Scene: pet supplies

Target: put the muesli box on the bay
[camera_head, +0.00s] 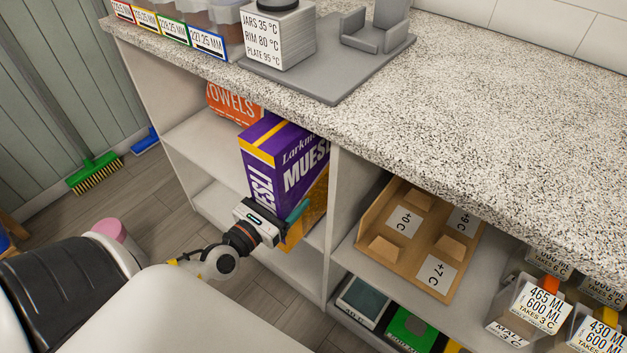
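The muesli box (285,160) is purple with a yellow stripe and an orange lower part. It is upright, slightly tilted, at the front of the left shelf compartment, just under the counter edge. My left gripper (297,213) is at its lower part. One teal finger lies along the lettered front face; the other is hidden by the box, and the gripper looks closed on it. The box's base is partly hidden by the gripper. No bay is labelled as such; open shelf compartments (205,145) are under the counter. My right gripper is not in view.
An orange towels box (232,103) is on the shelf behind the muesli. A divider (336,215) separates it from a wooden tray (378,217) on the right. Labelled containers (530,305) stand at lower right. The speckled counter (470,120) is largely clear at right.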

